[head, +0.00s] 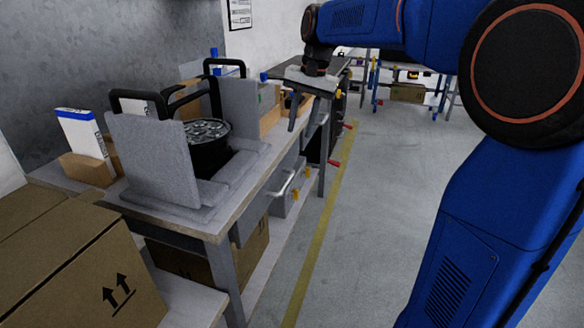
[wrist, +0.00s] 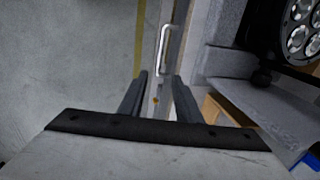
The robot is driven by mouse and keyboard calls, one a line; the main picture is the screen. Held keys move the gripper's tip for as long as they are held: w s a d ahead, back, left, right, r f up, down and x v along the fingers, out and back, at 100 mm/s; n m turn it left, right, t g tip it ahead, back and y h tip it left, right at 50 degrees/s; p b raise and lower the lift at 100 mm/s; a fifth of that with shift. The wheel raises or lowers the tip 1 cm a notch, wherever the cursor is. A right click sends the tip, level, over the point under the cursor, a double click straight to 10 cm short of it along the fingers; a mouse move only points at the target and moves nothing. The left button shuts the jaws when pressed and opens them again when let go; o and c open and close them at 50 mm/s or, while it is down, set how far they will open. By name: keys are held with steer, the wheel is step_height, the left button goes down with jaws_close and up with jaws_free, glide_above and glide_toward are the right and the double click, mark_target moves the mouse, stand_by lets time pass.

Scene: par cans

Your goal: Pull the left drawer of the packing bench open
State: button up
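The packing bench (head: 258,178) stands left of centre in the head view. Under its top, a grey drawer front (head: 280,182) carries a pale bar handle (head: 288,184); a second bar handle (head: 318,124) is farther along. I cannot tell how far either drawer stands out. My gripper (head: 297,110) is above the bench's front edge, fingers pointing down, near the far handle in the picture. In the wrist view my gripper (wrist: 160,76) is open and empty. A bar handle (wrist: 162,48) lies beyond the fingertips, apart from them; I cannot tell which drawer it belongs to.
A black par can (head: 208,150) sits between grey foam pieces (head: 150,160) on the bench. A cardboard box (head: 80,265) is at the near left. Red-handled parts (head: 334,162) stick out past the bench. The floor (head: 370,190) right of the yellow line is clear.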

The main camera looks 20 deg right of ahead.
mark_target(289, 179)
steer(key=a+f, duration=0.1)
steer(key=f, duration=0.4)
steer(key=w+a+f, duration=0.1)
steer(key=f, duration=0.5)
steer(key=w+f, duration=0.1)
steer(key=f, duration=0.5)
steer(key=shift+a, duration=0.4)
jaws_close()
